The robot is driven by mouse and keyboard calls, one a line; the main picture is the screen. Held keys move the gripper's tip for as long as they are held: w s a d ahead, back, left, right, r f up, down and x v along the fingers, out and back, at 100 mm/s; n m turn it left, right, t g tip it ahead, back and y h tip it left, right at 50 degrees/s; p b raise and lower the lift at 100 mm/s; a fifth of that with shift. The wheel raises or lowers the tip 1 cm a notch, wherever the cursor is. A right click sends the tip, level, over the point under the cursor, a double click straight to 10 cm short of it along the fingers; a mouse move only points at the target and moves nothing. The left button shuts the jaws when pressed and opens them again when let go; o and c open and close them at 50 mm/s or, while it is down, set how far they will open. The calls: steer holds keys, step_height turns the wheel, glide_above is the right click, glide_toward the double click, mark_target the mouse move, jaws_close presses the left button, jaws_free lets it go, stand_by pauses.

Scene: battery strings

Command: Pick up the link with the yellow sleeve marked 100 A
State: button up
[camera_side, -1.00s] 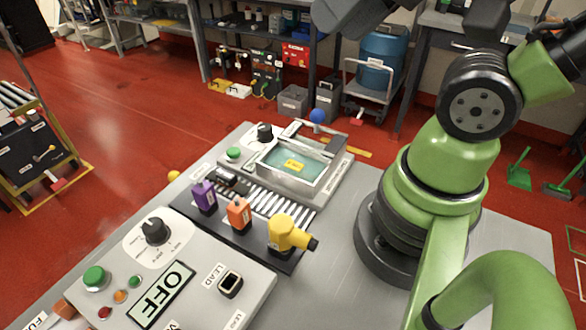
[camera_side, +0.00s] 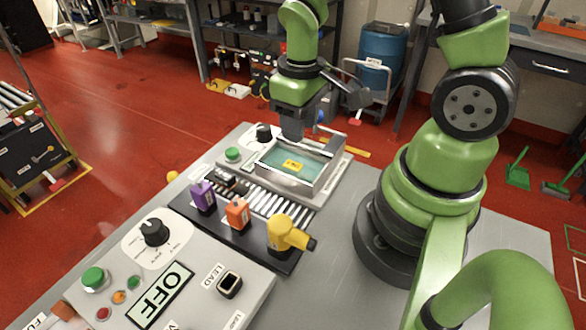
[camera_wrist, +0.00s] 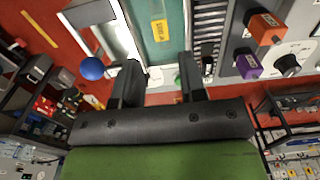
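A yellow block-like piece with a dark tip (camera_side: 286,234) stands at the near end of a dark strip (camera_side: 262,252) in the side view, beside an orange piece (camera_side: 238,214) and a purple piece (camera_side: 203,196). I cannot read a 100 A mark on any of them. A yellow label (camera_side: 293,165) also lies in the teal tray window, and shows in the wrist view (camera_wrist: 160,31). My gripper (camera_wrist: 162,80) is open and empty, above the far end of the tray unit. In the wrist view the orange (camera_wrist: 265,28) and purple (camera_wrist: 247,65) pieces are at the right; the yellow piece is out of frame.
A grey-walled tray unit (camera_side: 327,185) lies under my gripper. A blue ball knob (camera_wrist: 92,68) stands near it at the left of the wrist view. A control panel with a dark knob (camera_side: 154,231) and an OFF sign (camera_side: 163,294) is nearest. Clear grey table lies to the right.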

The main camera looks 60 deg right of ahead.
mark_target(299, 167)
steer(key=shift+f, duration=5.2)
jaws_close()
steer(key=shift+r, duration=0.1)
